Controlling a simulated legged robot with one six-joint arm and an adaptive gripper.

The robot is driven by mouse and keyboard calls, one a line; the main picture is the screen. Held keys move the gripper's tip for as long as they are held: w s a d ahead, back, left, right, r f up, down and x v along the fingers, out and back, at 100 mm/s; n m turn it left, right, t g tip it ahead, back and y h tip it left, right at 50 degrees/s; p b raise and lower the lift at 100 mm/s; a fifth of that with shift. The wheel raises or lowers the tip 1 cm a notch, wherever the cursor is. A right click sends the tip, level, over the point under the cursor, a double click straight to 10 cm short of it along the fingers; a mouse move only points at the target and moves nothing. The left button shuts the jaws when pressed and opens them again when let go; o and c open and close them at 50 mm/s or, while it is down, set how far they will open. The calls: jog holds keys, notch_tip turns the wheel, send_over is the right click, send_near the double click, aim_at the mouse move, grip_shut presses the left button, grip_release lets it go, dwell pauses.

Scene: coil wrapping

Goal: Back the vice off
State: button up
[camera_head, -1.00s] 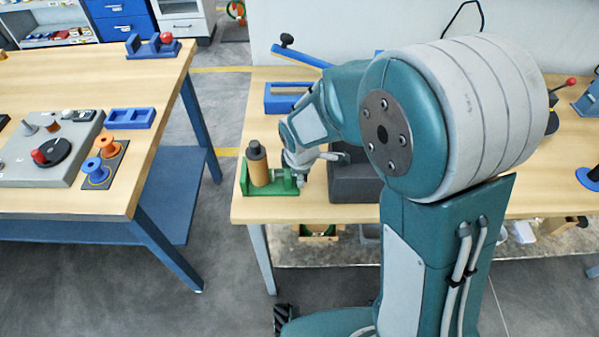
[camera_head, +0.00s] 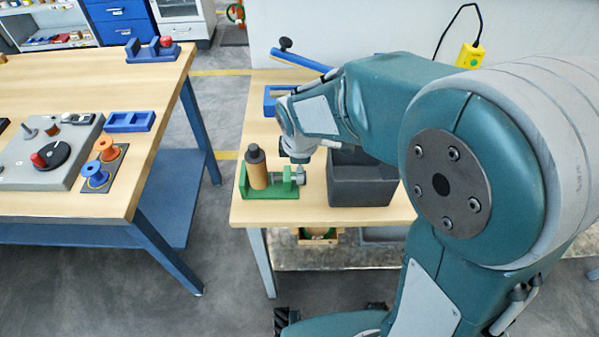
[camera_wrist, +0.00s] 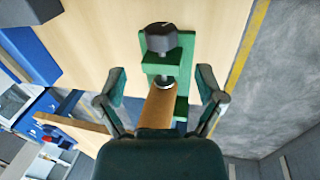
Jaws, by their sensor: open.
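The green vice (camera_head: 250,193) stands near the front left corner of the right-hand bench. A brown cylinder with a dark cap (camera_head: 258,175) stands upright in it. In the wrist view, the vice's green block (camera_wrist: 178,68) carries a screw with a dark grey knob (camera_wrist: 160,38) at its outer end. The screw's round pad (camera_wrist: 163,83) appears against or very near the brown cylinder (camera_wrist: 157,108); I cannot tell whether they touch. My gripper (camera_head: 299,160) is just above the knob end of the vice. In the wrist view my gripper (camera_wrist: 161,78) is open and empty, its fingers apart on either side of the vice.
A dark grey open box (camera_head: 362,185) stands right of the vice. A blue tray (camera_head: 275,100) and a blue bar (camera_head: 300,60) lie behind. The left bench holds a grey panel (camera_head: 35,165) and orange and blue spools (camera_head: 106,150). A floor gap separates the benches.

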jog(key=v, duration=0.5)
jog(key=shift+r, duration=0.2)
jog(key=s+d+r+m+t, duration=0.1)
jog(key=s+d+r+m, duration=0.3)
jog(key=s+d+m, duration=0.2)
jog(key=s+d+r+m+t, duration=0.2)
jog(key=s+d+r+m, duration=0.2)
jog(key=s+d+m, duration=0.3)
jog(key=s+m, duration=0.3)
jog(key=m, duration=0.1)
jog(key=shift+s+r, duration=0.35)
